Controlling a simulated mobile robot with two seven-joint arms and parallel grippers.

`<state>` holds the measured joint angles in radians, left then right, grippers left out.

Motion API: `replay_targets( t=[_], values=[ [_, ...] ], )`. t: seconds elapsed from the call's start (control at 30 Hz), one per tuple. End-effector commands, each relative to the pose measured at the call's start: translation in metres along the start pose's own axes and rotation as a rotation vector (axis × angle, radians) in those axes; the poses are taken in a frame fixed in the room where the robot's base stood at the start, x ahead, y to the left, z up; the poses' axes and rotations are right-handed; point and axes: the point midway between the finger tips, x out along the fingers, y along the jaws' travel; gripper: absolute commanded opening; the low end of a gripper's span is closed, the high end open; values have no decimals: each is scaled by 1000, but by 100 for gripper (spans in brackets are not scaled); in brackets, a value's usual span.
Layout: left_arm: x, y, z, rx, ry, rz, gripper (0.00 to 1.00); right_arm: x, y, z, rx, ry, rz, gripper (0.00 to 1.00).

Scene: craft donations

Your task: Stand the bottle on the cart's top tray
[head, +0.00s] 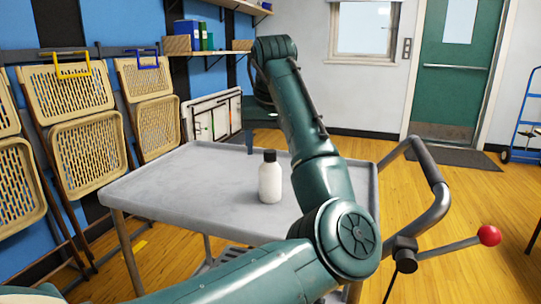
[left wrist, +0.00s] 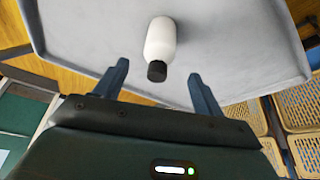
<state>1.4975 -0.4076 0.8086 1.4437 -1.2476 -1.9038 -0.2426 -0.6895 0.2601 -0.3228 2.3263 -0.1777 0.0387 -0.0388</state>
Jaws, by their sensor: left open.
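A white bottle (head: 270,183) with a black cap stands upright on the cart's grey top tray (head: 165,190), right of the tray's middle in the head view. My left arm reaches over the tray, passing just right of the bottle. In the left wrist view my left gripper (left wrist: 158,69) is open and empty. The bottle (left wrist: 160,40) shows there with its cap towards the gap between the fingers, and neither finger appears to touch it. The gripper's fingers cannot be made out in the head view. My right gripper is not in view.
The cart's push handle (head: 432,200) and a red-knobbed lever (head: 488,235) stick out at the right. Folded tan chairs (head: 85,140) hang along the left wall. The tray (left wrist: 80,30) is otherwise clear. A green door (head: 455,75) stands at the back right.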

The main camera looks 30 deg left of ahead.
Motion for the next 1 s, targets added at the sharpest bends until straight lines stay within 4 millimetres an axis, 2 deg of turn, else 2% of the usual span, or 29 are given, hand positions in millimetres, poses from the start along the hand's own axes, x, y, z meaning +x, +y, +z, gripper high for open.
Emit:
replay_targets(
  t=[0.03, 0.1, 0.27, 1.0],
  values=[
    [-12, 0, -1, 0, 1, 0, 69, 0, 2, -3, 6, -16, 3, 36],
    [-21, 0, -1, 0, 1, 0, 69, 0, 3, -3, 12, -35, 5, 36],
    [-33, 0, 0, 1, 0, 0, 69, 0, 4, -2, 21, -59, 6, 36],
    [-34, 0, 0, 1, 0, 0, 69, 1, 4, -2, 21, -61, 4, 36]
  ],
)
